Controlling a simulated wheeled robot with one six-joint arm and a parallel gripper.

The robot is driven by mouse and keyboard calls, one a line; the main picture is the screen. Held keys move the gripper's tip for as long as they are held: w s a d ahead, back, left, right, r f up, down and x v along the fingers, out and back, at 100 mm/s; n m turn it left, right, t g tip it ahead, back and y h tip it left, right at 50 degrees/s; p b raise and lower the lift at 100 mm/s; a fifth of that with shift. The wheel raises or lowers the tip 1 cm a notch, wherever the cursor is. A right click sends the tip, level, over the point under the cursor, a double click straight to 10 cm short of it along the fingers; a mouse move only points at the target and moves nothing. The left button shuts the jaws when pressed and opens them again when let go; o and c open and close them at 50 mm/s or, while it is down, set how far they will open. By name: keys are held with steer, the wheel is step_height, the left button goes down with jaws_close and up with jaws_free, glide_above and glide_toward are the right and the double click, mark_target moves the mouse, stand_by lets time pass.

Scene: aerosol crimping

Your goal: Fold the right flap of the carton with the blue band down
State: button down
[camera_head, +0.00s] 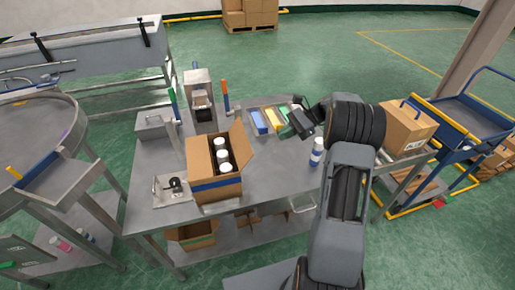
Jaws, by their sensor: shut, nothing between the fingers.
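The carton with the blue band (216,187) stands open on the grey table (265,178). White-capped cans (222,156) stand upright in it, with three caps visible. Its right flap (239,143) stands up, leaning a little outward, above the right side. I cannot clearly make out the other flaps. My gripper (299,124) is shut and empty, to the right of the carton and apart from the flap. It is above the table near the coloured bins, and its fingertips are small and dark here.
A blue-and-white can (317,152) stands on the table's right side, close to my arm. Coloured bins (270,118) lie behind the carton. A crimping machine (201,100) stands at the back left, and a small fixture (173,187) left of the carton. Table between carton and can is clear.

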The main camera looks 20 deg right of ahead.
steer(key=w+d+f+m+t+y, duration=0.1)
steer(key=w+d+f+m+y, duration=0.1)
steer(key=d+f+y, duration=0.15)
steer(key=p, duration=0.3)
glide_toward(248, 147)
steer(key=a+f, duration=0.2)
steer(key=a, duration=0.3)
steer(key=shift+w+a+r+h, duration=0.35)
steer(key=shift+a+r, duration=0.15)
steer(key=shift+a, duration=0.15)
